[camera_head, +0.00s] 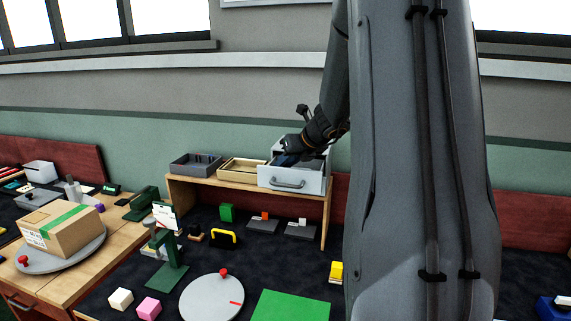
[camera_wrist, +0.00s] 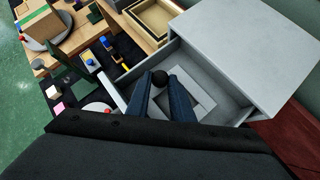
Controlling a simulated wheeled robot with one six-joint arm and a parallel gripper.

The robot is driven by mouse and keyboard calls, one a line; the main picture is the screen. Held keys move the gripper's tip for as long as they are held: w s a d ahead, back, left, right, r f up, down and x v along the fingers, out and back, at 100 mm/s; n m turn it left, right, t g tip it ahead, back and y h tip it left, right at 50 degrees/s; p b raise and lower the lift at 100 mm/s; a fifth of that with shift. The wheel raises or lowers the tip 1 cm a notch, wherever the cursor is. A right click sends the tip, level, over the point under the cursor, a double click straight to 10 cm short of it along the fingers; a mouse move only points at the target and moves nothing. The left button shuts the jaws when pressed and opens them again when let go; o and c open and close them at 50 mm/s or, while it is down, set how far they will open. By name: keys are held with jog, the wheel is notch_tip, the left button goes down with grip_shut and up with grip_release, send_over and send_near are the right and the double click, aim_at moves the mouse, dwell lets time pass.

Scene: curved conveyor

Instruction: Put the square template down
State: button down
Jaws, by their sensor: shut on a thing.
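The square template (camera_wrist: 207,101) is a light grey square frame with a black knob (camera_wrist: 160,77), seen within the open drawer (camera_wrist: 247,113) in the wrist view. My gripper (camera_wrist: 163,82) has its dark blue fingers closed on the knob. The fingers hide part of the template, and I cannot tell whether it touches the drawer floor. In the head view my gripper (camera_head: 287,158) reaches down into the drawer (camera_head: 291,181), whose front wall hides the template.
The drawer cabinet stands at the right end of a wooden shelf (camera_head: 250,178). A wooden tray (camera_head: 241,166) and a dark grey tray (camera_head: 196,161) stand to its left. Below are a grey disc (camera_head: 208,301), a green mat (camera_head: 290,307) and several small blocks.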

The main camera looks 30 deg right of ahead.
jog(key=shift+f+b, duration=0.4)
jog(key=shift+f, duration=0.1)
jog(key=c, duration=1.5)
grip_release()
jog(key=shift+r, duration=0.1)
